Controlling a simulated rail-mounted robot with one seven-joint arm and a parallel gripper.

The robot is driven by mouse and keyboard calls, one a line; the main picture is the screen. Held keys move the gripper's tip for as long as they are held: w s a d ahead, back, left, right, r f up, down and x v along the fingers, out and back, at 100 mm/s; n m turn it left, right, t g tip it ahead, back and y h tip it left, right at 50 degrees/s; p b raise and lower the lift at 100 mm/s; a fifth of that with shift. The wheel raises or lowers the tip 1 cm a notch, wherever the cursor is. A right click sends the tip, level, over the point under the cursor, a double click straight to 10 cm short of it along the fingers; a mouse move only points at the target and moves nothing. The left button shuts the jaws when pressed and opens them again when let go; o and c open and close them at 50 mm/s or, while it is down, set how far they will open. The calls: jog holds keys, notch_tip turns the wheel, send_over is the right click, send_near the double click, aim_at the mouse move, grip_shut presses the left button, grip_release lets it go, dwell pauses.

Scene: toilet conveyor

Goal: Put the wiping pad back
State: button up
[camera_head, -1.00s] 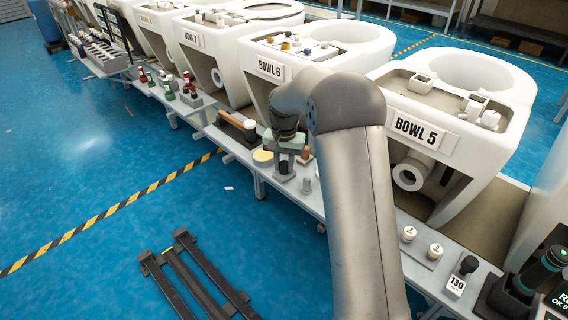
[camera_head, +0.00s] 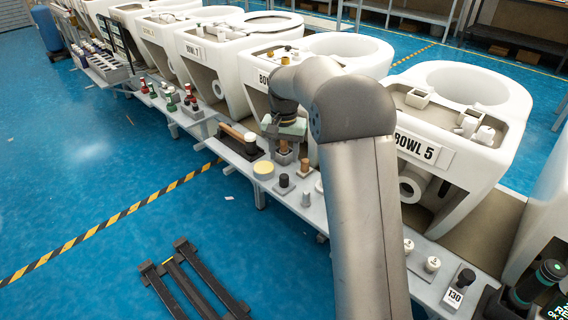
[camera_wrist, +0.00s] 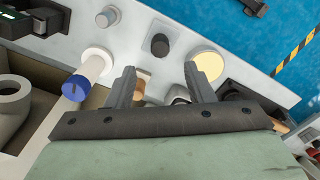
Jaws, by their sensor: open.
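A round pale-yellow disc, which looks like the wiping pad (camera_head: 263,170), lies flat on the grey shelf in front of the bowls. It also shows in the wrist view (camera_wrist: 208,65), just beyond the right fingertip, apart from it. My gripper (camera_wrist: 160,70) is open, with nothing held between its fingers. In the head view my gripper (camera_head: 284,142) hangs over the shelf's back part, in front of Bowl 6, behind the disc and to its right. A tan peg (camera_wrist: 140,85) and a pale piece show below, between the fingers. The green gripper body hides the lower wrist view.
A black knob (camera_head: 283,182) on a grey base stands right of the disc. A wooden-handled tool (camera_head: 237,131) lies to its left. A blue-capped white cylinder (camera_wrist: 80,82) stands left of my fingers. Bowl 5 (camera_head: 470,115) rises behind my arm.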

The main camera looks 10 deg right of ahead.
jog(key=s+r+n, duration=0.1)
jog(key=s+r, duration=0.1)
jog(key=s, duration=0.7)
jog(key=s+r+n, duration=0.2)
jog(key=s, duration=0.8)
jog(key=s+f+n, duration=0.1)
jog(key=s+f, duration=0.1)
jog(key=s, duration=0.6)
jog(key=s+f+n, duration=0.1)
jog(key=s+f, duration=0.2)
jog(key=s, duration=0.6)
jog(key=shift+s+f+g, duration=0.2)
jog(key=shift+g, duration=0.1)
